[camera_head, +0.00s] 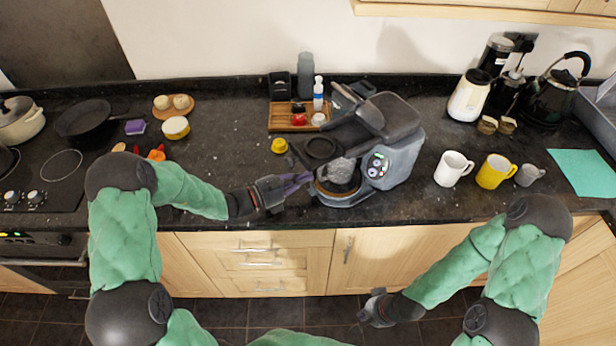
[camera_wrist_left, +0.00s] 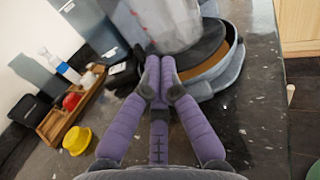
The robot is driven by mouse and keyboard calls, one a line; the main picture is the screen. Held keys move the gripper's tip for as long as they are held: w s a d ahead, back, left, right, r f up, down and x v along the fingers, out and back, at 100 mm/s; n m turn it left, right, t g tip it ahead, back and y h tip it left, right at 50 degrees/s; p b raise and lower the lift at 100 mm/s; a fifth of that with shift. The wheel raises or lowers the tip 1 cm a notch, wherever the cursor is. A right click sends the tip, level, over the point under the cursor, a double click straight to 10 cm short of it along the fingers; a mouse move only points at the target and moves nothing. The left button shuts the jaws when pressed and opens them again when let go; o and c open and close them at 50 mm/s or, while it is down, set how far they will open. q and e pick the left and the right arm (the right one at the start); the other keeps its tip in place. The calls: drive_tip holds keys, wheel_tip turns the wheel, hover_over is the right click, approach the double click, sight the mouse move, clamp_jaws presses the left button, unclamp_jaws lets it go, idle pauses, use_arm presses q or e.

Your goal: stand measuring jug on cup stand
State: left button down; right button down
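The clear grey measuring jug (camera_wrist_left: 175,22) is at the coffee machine's round cup stand (camera_wrist_left: 207,92), which has a brown disc and a grey rim. In the head view the jug (camera_head: 343,171) sits below the machine's head and over the stand (camera_head: 346,200). My left gripper (camera_head: 308,178) reaches in from the left, level with the jug. In the left wrist view its purple fingers (camera_wrist_left: 159,68) are closed together at the jug's near side; the part between them is hidden. I cannot tell whether the jug's base touches the stand. My right gripper (camera_head: 366,308) hangs empty and open before the cabinets.
The machine body (camera_head: 397,158) stands right of the jug. A wooden tray (camera_head: 283,122) with small items is behind, with a yellow cup (camera_head: 279,146) in front of it. Mugs (camera_head: 452,169) stand to the right.

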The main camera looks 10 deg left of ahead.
use_arm(q)
drive_tip(key=p+v, duration=0.1)
drive_tip(key=v, duration=0.8)
drive_tip(key=shift+s+a+r, duration=0.1)
drive_tip(key=shift+s+a, duration=0.2)
drive_tip(key=shift+a, duration=0.05)
